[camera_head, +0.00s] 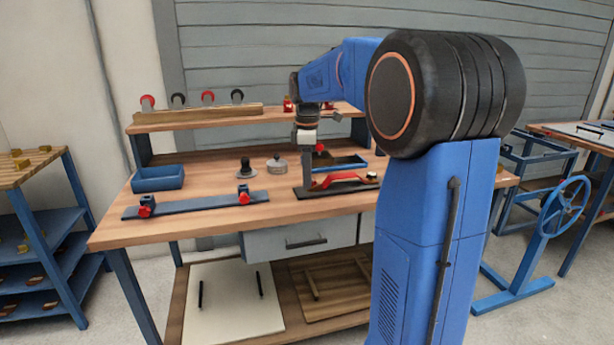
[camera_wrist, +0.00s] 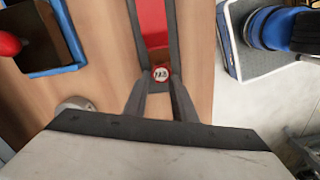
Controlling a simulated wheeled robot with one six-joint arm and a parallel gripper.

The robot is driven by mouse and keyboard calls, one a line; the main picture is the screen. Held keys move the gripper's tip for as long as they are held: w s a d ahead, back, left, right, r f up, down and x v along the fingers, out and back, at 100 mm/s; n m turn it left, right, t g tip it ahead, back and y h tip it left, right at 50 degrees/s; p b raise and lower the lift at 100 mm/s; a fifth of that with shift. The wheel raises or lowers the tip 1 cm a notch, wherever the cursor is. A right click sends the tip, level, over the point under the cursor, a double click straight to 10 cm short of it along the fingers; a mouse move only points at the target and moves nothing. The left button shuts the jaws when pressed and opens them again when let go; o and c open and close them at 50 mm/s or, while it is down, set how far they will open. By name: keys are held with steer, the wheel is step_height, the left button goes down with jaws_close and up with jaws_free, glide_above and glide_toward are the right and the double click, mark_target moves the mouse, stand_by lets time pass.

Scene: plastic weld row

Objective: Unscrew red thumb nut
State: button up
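My gripper (camera_head: 307,165) points down above a dark base plate (camera_head: 305,192) on the workbench, its fingers small and partly unclear in the head view. In the wrist view my gripper (camera_wrist: 160,88) shows two grey fingers apart. A small round white-faced piece with a red rim (camera_wrist: 161,73) appears between or just beyond their tips; contact cannot be told. A red arched handle (camera_head: 340,179) lies along the plate; it also shows in the wrist view (camera_wrist: 153,25). Two red knobs (camera_head: 145,211) (camera_head: 244,198) sit on a blue bar. I cannot tell which red piece is the thumb nut.
A blue bin (camera_head: 158,179), a black knob piece (camera_head: 246,166) and a grey round piece (camera_head: 277,164) stand on the bench. A blue tray (camera_head: 350,162) lies behind the plate. A raised shelf (camera_head: 190,123) runs at the back.

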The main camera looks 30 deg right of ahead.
steer(key=shift+c, duration=0.8)
steer(key=shift+n, duration=0.4)
steer(key=shift+r, duration=2.35)
steer(key=shift+r, duration=0.15)
